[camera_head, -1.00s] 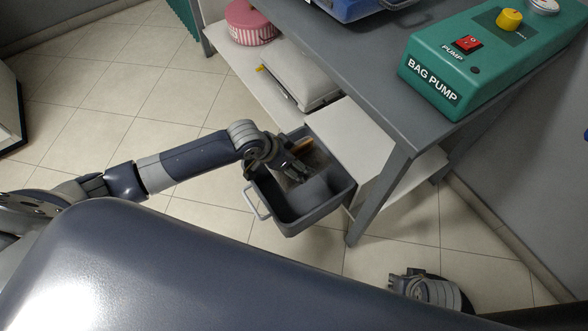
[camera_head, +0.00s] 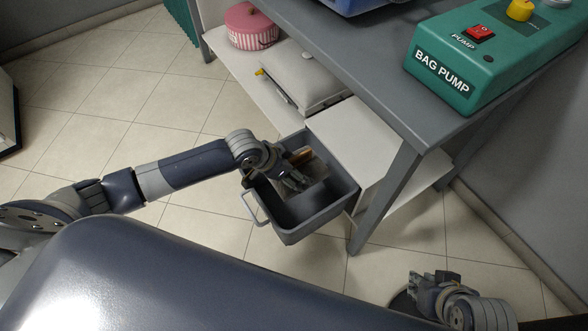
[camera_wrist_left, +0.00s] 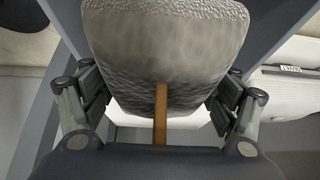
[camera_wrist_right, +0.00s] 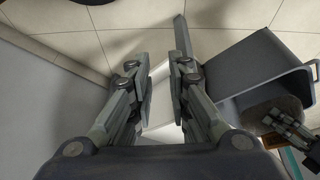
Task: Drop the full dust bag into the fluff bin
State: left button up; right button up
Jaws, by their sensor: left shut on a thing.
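The full dust bag (camera_wrist_left: 165,50) is grey and mottled, with a tan strip (camera_wrist_left: 160,115) on it. My left gripper (camera_head: 300,180) is shut on the bag, with one finger on each side in the left wrist view (camera_wrist_left: 160,100). In the head view it is at the opening of a grey open-topped bin (camera_head: 300,236) with a side handle. The bag shows within the bin's outline in the right wrist view (camera_wrist_right: 275,115); whether it touches the floor or walls is unclear. My right gripper (camera_head: 432,283) is low at the right, open and empty in its wrist view (camera_wrist_right: 160,72).
The bin adjoins a grey table (camera_head: 345,60) with a white lower shelf. A green bag pump (camera_head: 470,65) stands on the table. The shelf holds a pink striped tin (camera_head: 250,28) and a pale padded item (camera_head: 300,75). The tiled floor (camera_head: 110,110) at left is clear.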

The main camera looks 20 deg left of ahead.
pick_arm(q)
jog(key=shift+f+b, duration=0.6)
jog(key=shift+f, duration=0.2)
jog(key=shift+f+b, duration=0.7)
jog(key=shift+b, duration=0.35)
jog(key=shift+f, duration=0.1)
pick_arm(e)
jog(key=w+a+r+t+y, duration=0.1)
jog(key=w+a+r+t, duration=0.1)
jog(key=w+r+t, duration=0.2)
jog(key=w+a+r+t+y, duration=0.1)
jog(key=w+r+t, duration=0.3)
jog(key=w, duration=0.5)
jog(key=shift+w+a, duration=0.15)
jog(key=shift+a, duration=0.7)
pick_arm(q)
jog(key=o, duration=1.1)
pick_arm(e)
jog(key=shift+f, duration=0.1)
pick_arm(q)
jog(key=v, duration=1.2)
